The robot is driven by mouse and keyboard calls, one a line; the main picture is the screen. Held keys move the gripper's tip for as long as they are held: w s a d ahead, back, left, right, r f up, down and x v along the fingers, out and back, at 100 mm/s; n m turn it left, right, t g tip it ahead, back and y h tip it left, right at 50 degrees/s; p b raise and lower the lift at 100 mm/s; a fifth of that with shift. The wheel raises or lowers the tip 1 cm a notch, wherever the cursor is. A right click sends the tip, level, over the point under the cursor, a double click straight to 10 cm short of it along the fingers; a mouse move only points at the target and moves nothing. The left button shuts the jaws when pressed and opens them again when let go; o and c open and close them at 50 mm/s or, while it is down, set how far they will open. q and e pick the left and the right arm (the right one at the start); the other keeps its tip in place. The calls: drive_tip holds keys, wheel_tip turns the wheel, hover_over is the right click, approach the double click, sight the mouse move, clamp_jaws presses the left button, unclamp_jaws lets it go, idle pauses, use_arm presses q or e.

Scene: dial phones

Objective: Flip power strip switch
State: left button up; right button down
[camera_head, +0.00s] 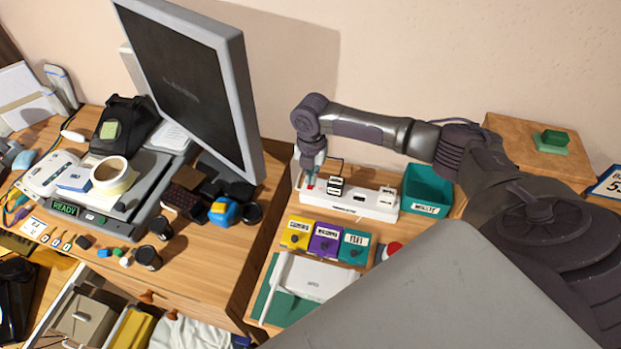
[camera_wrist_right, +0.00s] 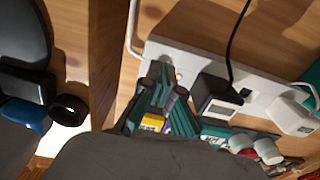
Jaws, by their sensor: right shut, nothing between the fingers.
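The white power strip (camera_head: 376,207) lies on the wooden desk against the wall, with black and white plugs in it. It also shows in the wrist view (camera_wrist_right: 240,72). At its left end is a small red-lit switch (camera_wrist_right: 179,74), partly hidden by my fingers; whether it is on or off cannot be told. My right gripper (camera_head: 311,181) points down at this left end, shut and empty. In the wrist view its fingertips (camera_wrist_right: 161,84) are together right beside the switch; contact cannot be told. My left gripper is out of view.
A black plug (camera_wrist_right: 216,96) with a cord stands close to the right of my fingers. A teal bin (camera_head: 428,188) is right of the strip. Yellow, purple and teal boxes (camera_head: 325,242) sit in front. A monitor (camera_head: 190,80) stands to the left.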

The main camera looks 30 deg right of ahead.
drive_tip(key=shift+s+f, duration=0.1)
drive_tip(key=shift+f, duration=0.4)
drive_tip(key=shift+r+p, duration=0.7)
drive_tip(key=shift+r, duration=0.1)
wheel_tip(320, 180, up, 6)
drive_tip(key=p, duration=0.5)
drive_tip(key=shift+f+p, duration=0.25)
drive_tip(key=shift+p, duration=0.05)
drive_tip(key=shift+f, duration=0.1)
